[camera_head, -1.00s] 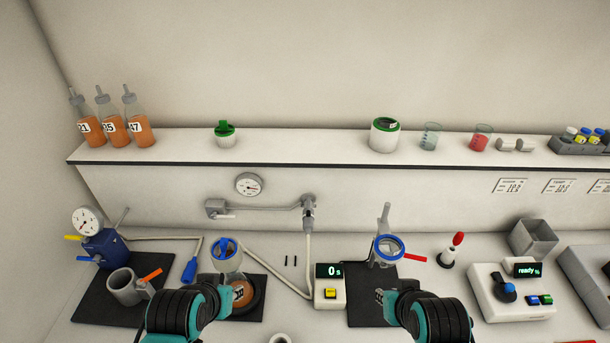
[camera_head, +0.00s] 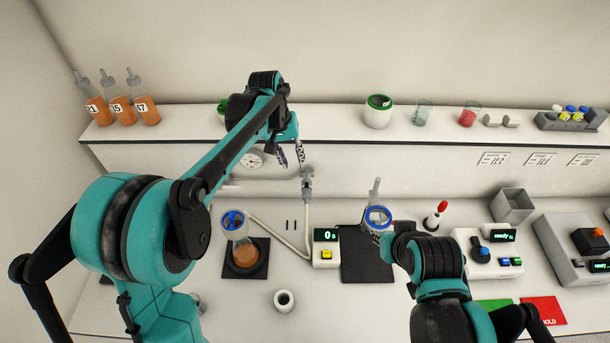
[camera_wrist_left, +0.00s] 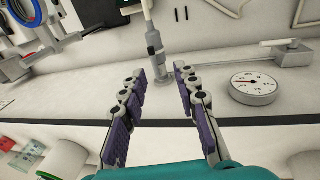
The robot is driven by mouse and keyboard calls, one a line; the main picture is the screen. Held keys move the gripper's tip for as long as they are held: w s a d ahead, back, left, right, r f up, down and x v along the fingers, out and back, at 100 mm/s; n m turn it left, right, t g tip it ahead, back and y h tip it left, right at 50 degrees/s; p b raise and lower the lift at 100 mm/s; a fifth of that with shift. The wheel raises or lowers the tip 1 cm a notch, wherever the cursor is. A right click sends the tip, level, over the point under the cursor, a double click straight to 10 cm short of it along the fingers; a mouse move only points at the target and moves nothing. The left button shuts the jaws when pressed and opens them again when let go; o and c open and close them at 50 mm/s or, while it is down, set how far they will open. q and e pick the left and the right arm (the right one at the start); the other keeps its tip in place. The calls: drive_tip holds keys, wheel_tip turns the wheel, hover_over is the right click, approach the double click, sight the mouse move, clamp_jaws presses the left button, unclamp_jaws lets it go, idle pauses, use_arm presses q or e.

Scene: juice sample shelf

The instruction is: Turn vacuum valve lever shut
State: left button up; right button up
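A grey upright wall fitting (camera_head: 308,186) with a pale hose below it is on the wall under the shelf. I take it for the vacuum valve; its lever is not clear. In the left wrist view the fitting (camera_wrist_left: 155,48) stands beyond my fingertips, between their lines. My left gripper (camera_head: 291,156) is open and empty, above and left of the fitting in the head view; its spread fingers (camera_wrist_left: 160,78) show in the wrist view. My right gripper (camera_head: 385,240) is at a blue-ringed clear vessel (camera_head: 378,216); its fingers are too hidden to tell their state.
A round gauge (camera_wrist_left: 253,88) and a grey block with a bar (camera_wrist_left: 292,53) are beside the fitting. The shelf (camera_head: 335,141) edge runs above it. A blue-topped flask (camera_head: 235,226), timer (camera_head: 326,250) and dark mat (camera_head: 366,265) are below. The table front holds a small cup (camera_head: 284,300).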

sight(306, 181)
use_arm(q)
drive_tip(key=shift+g, duration=0.4)
drive_tip(key=d+f, duration=0.1)
drive_tip(key=f, duration=0.2)
drive_tip(key=w+d+f, duration=0.1)
drive_tip(key=f, duration=0.3)
drive_tip(key=w+d+f, duration=0.1)
drive_tip(key=f, duration=0.2)
drive_tip(key=shift+d+f, duration=0.15)
drive_tip(key=shift+d, duration=0.2)
clamp_jaws()
